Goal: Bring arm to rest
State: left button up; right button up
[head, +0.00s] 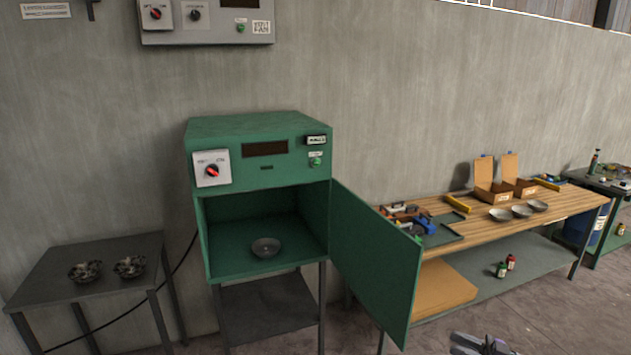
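My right gripper (484,345) shows at the bottom edge of the head view, right of centre, below the open green door. Only its top end is in the picture, and I cannot tell whether its fingers are apart. It is clear of the cabinet and the workbench. My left gripper is not in view. A green cabinet (225,135) on a stand has its door (383,265) swung wide open to the right. A grey bowl (265,247) sits on the cabinet floor inside.
A dark table (100,255) at the left holds two bowls with dark contents (85,270). A wooden workbench (520,232) at the right holds three grey bowls (521,211), open boxes and tools. The open door juts into the space before the bench. Bare floor lies at the lower right.

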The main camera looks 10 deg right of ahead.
jog(key=w+a+f+m+t+h, duration=0.8)
jog(key=w+a+m+t, duration=0.1)
jog(key=w+a+m, duration=0.15)
jog(key=s+a+f+m+g+h, duration=0.2)
jog(key=s+a+f+m+h, duration=0.1)
jog(key=a+f, duration=0.3)
jog(key=s+a+f+m+g+h, duration=0.2)
jog(key=s+a+f+g, duration=0.15)
jog(key=f, duration=0.35)
jog(key=s+a+f+g+h, duration=0.1)
jog(key=s+a+f+g, duration=0.3)
jog(key=s, duration=0.3)
jog(key=s+a+f+g, duration=0.2)
jog(key=s+a+f, duration=0.25)
jog(key=s, duration=0.25)
jog(key=s+a+f+g, duration=0.1)
jog(key=s+g, duration=0.2)
jog(key=s, duration=0.5)
jog(key=s+a+g, duration=0.2)
jog(key=s+g, duration=0.1)
jog(key=s, duration=0.6)
jog(key=shift+f, duration=0.4)
